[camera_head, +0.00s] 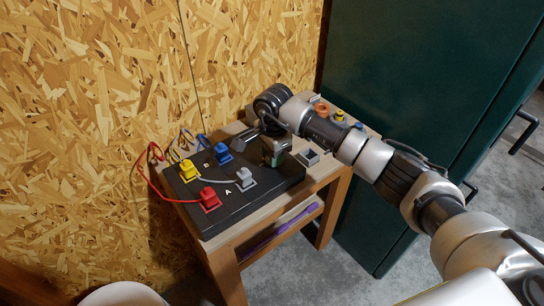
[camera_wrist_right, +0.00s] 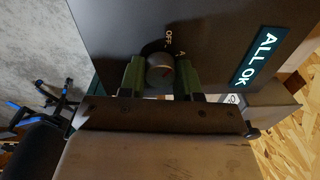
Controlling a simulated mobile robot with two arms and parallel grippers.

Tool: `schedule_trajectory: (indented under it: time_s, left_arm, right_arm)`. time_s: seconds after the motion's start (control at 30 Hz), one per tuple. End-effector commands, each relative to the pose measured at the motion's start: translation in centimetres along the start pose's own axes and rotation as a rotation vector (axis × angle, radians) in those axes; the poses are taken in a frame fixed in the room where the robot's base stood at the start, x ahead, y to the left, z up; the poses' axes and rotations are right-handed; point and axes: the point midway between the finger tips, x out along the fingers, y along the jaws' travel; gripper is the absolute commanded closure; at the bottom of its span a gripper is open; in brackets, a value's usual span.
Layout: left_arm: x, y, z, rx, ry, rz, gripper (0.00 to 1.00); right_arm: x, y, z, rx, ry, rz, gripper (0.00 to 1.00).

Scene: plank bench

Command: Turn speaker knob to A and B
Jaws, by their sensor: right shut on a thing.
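A black speaker panel (camera_head: 225,205) lies on a small wooden bench, with the letters A and B printed on it. In the right wrist view the round grey speaker knob (camera_wrist_right: 160,68) sits on the dark panel face, with "OFF" and "A" printed beside it. My right gripper (camera_wrist_right: 160,78) has its two green fingers on either side of the knob, shut on it. In the head view the right gripper (camera_head: 272,155) is over the panel's right part and hides the knob. I cannot read the knob's exact setting. My left gripper is not in view.
Red (camera_head: 208,199), yellow (camera_head: 187,170), blue (camera_head: 223,153) and grey (camera_head: 245,178) plugs with cables stand on the panel. A lit "ALL OK" sign (camera_wrist_right: 262,55) shows on the panel. A chipboard wall (camera_head: 100,100) stands behind, a dark green cabinet (camera_head: 420,60) at right.

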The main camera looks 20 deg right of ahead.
Motion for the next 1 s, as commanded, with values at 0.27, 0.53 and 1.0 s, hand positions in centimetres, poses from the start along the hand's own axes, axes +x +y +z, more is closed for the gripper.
schedule_trajectory:
  time_s: [0.27, 0.53, 1.0]
  left_arm:
    - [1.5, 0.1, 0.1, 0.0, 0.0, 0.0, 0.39]
    - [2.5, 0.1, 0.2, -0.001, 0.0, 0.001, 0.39]
    - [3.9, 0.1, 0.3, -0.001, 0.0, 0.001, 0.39]
  right_arm:
    - [0.1, 0.0, 0.0, 0.262, 0.012, -0.003, 0.91]
    - [0.1, 0.0, 0.0, 0.52, 0.023, -0.004, 0.91]
    - [0.1, 0.1, 0.1, 0.966, 0.039, -0.003, 0.91]
